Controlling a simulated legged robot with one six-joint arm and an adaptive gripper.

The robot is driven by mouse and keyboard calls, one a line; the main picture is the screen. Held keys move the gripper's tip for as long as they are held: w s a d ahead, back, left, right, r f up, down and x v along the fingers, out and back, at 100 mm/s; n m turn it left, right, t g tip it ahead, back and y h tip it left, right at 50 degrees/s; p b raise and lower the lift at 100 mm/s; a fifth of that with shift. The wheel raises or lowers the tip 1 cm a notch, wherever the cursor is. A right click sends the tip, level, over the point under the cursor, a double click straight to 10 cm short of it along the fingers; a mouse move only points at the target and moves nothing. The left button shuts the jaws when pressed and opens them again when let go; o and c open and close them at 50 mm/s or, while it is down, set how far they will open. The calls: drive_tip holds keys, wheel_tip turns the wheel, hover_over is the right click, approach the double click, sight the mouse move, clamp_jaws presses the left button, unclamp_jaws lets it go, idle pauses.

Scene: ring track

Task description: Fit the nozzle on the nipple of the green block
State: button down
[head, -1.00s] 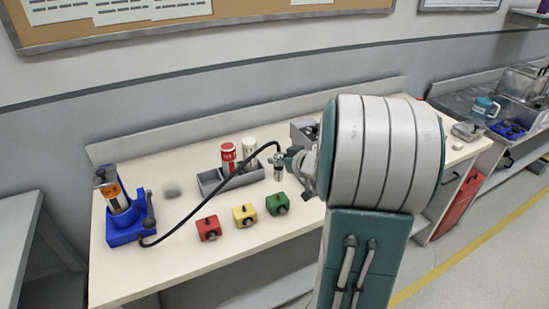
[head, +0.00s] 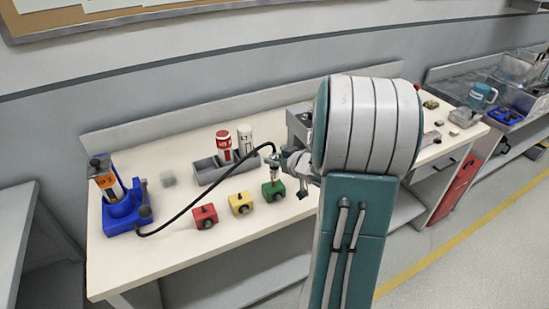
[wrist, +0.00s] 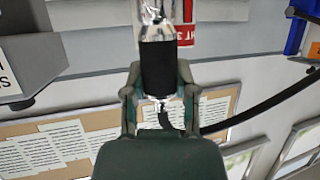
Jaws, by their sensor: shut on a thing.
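The green block (head: 274,192) stands at the right end of a row of blocks on the white bench in the head view. My gripper (head: 281,160) is shut on the nozzle (head: 273,174), at the end of a black hose. The nozzle points down, with its lower end right at the top of the green block; I cannot tell whether it is on the nipple, which is hidden. In the wrist view, my gripper (wrist: 158,78) has a finger on each side of the nozzle's dark sleeve (wrist: 158,66). The green block does not show there.
A red block (head: 205,217) and a yellow block (head: 240,204) stand to the left. A grey tray (head: 212,176) holding red and white cylinders is behind. The black hose (head: 187,208) arcs above the bench to the blue pump base (head: 122,220) at the left.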

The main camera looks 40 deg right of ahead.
drive_tip(key=shift+a, duration=0.35)
drive_tip(key=shift+d+f, duration=0.2)
drive_tip(key=shift+d, duration=0.05)
drive_tip(key=shift+a, duration=0.15)
idle(0.3)
drive_tip(key=shift+f, duration=1)
idle(1.2)
drive_tip(key=shift+c, duration=1.6)
unclamp_jaws()
